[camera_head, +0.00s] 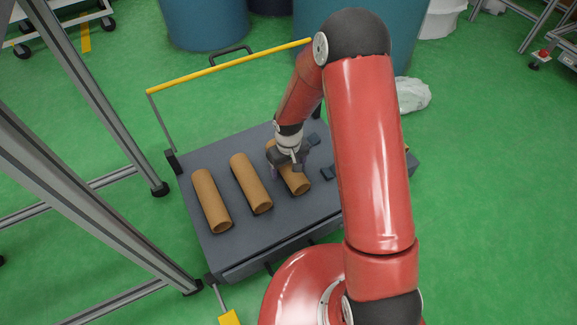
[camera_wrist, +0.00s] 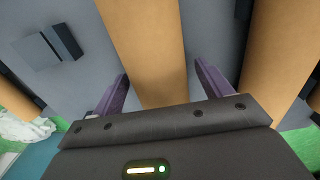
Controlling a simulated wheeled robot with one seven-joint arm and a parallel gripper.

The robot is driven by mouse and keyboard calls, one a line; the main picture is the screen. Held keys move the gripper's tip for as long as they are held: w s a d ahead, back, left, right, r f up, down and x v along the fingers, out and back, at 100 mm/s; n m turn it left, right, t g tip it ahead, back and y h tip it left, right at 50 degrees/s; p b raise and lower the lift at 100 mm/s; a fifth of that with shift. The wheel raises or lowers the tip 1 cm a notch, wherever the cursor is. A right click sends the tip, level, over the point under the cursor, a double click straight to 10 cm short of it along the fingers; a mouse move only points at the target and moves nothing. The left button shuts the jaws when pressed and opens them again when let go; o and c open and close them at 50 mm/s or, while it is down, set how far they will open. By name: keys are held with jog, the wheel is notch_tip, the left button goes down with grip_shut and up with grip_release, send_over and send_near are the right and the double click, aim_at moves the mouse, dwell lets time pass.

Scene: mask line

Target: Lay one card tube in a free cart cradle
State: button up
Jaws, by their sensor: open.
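Several brown card tubes lie on the grey cart: a left tube (camera_head: 211,200), a middle tube (camera_head: 251,184) and a right tube (camera_head: 297,182). My gripper (camera_head: 284,166) is over the right tube, hiding part of it. In the wrist view, my open gripper (camera_wrist: 160,80) has its purple fingers apart on either side of this tube (camera_wrist: 150,40); I see no clear contact. Another tube (camera_wrist: 278,60) lies to the right there. A free cradle with dark blocks (camera_head: 328,173) is right of the gripper, partly hidden by my arm; its blocks also show in the wrist view (camera_wrist: 64,40).
The cart (camera_head: 240,238) has a yellow handle bar (camera_head: 230,66) along its far side. A metal frame (camera_head: 95,95) stands at the left. Blue bins (camera_head: 205,22) and a white bag (camera_head: 412,95) are behind. Green floor is open to the right.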

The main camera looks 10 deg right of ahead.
jog(key=shift+r, duration=0.1)
notch_tip(320, 180, up, 8)
jog(key=shift+f+p, duration=0.2)
jog(key=shift+p, duration=0.35)
jog(key=s+d+r+m+t+p, duration=0.1)
jog(key=s+d+r, duration=0.2)
jog(key=r, duration=0.8)
jog(key=s+d+r+m+t+p, duration=0.1)
jog(key=s+d+r+t+p, duration=0.2)
jog(key=r, duration=0.8)
jog(key=s+d+r+m, duration=0.1)
jog(key=s+d+r, duration=0.1)
jog(key=s+r, duration=0.3)
jog(key=s+d+r+m+t, duration=0.1)
jog(key=s+d+r, duration=0.1)
jog(key=s+r, duration=0.4)
jog(key=s, duration=0.5)
jog(key=shift+s+r+m+t+p, duration=0.2)
jog(key=shift+m+t+p, duration=0.1)
jog(key=shift+p, duration=0.1)
jog(key=shift+f, duration=0.1)
